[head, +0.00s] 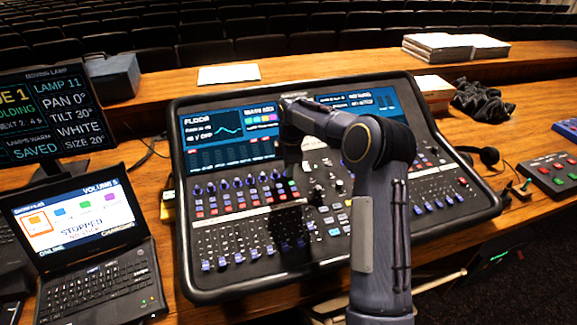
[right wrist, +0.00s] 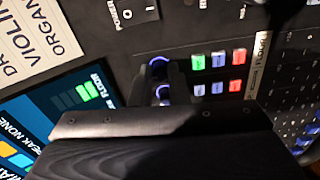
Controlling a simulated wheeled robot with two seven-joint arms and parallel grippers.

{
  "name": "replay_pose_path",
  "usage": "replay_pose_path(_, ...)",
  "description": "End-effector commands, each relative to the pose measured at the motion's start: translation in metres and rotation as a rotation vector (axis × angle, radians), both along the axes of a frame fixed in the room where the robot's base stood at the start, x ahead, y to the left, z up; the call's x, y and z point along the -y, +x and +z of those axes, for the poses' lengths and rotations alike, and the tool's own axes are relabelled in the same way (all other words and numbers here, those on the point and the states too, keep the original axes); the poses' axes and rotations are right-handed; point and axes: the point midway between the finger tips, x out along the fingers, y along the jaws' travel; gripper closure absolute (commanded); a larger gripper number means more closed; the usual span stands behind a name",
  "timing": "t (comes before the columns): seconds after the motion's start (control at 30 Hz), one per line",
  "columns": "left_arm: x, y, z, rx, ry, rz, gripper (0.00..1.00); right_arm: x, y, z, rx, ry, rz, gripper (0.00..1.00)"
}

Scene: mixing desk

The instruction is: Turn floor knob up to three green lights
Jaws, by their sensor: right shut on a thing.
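The mixing desk (head: 190,262) fills the middle of the head view, with rows of blue-ringed knobs below its screens. My right gripper (head: 292,168) points down onto the upper knob row, below the left screen. In the right wrist view, my right gripper (right wrist: 167,80) is shut on a blue-ringed knob, the floor knob (right wrist: 158,62); its fingers partly hide it. A label reading FLOOR (right wrist: 262,50) lies in line with this knob, beyond coloured buttons. The desk screen, headed FLOOR (head: 200,119), shows green bars (right wrist: 90,92) in the wrist view; their exact count is unclear. My left gripper is not in view.
A laptop (head: 95,240) and a cue monitor (head: 45,115) stand left of the desk. A headset (head: 488,156) and a button box (head: 552,172) lie to the right. Neighbouring knobs and buttons (right wrist: 218,60) are close to my fingers. Papers (head: 229,74) lie behind.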

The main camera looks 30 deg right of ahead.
Motion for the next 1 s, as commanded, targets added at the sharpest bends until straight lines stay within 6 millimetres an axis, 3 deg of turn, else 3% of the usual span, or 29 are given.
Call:
replay_pose_path(0.63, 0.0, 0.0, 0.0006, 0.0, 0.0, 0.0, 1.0, 0.0011, -0.0001, 0.0007, 0.003, 0.005, -0.071, 1.0)
replay_pose_path(0.67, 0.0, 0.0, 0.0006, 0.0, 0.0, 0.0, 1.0, 0.0011, -0.0001, 0.0007, 0.003, 0.005, -0.071, 0.84)
replay_pose_path(0.8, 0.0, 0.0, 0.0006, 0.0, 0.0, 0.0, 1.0, 0.0009, 0.0, 0.0006, 0.003, 0.005, -0.071, 0.66)
replay_pose_path(1.0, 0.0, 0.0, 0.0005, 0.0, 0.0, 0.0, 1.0, 0.0004, 0.0, 0.0003, 0.002, 0.006, -0.07, 0.63)
